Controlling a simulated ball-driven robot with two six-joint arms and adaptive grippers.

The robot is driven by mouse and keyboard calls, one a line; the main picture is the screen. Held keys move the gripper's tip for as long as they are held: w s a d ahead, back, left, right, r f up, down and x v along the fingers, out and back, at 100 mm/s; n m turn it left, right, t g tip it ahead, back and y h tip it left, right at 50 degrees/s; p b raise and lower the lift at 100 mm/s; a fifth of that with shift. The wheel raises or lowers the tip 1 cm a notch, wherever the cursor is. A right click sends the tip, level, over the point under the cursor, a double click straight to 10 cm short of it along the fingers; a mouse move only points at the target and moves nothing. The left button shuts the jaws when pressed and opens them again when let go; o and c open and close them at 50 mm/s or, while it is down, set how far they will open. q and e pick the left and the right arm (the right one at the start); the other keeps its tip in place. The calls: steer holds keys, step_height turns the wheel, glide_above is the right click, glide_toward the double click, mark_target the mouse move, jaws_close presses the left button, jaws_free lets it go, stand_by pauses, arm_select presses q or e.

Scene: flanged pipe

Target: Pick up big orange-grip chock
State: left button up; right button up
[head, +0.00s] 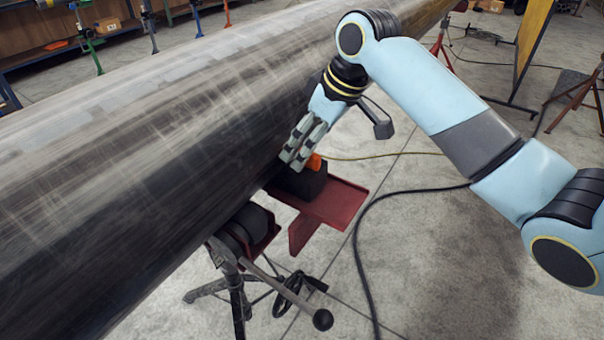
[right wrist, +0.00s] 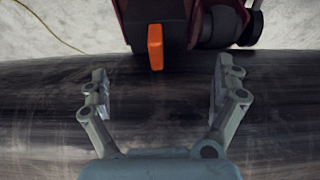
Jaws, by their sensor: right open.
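The big chock (head: 301,181) is a dark block on a red plate, against the lower side of the pipe. Its orange grip (head: 314,162) shows just beside my right gripper's fingers. In the right wrist view the orange grip (right wrist: 155,46) stands upright at the top centre, in front of the dark chock body (right wrist: 158,18). My right gripper (head: 299,157) is open and empty, close to the chock. In the right wrist view its fingers (right wrist: 160,90) are spread wide, with the grip beyond and between them, apart from both. My left gripper is not in view.
The large dark pipe (head: 150,120) crosses the scene diagonally beside my right gripper. The red plate (head: 335,205) sticks out to the right, beside a roller stand (head: 238,285). A black cable (head: 362,250) lies on the floor. Open floor lies to the right.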

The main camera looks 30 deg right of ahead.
mark_target(305, 184)
steer(key=shift+x, duration=1.2)
steer(key=x, duration=0.5)
steer(key=shift+w+d+f, duration=0.15)
steer(key=shift+d+f, duration=0.05)
steer(key=shift+f, duration=0.1)
steer(key=shift+r, duration=0.1)
steer(key=c, duration=1.7)
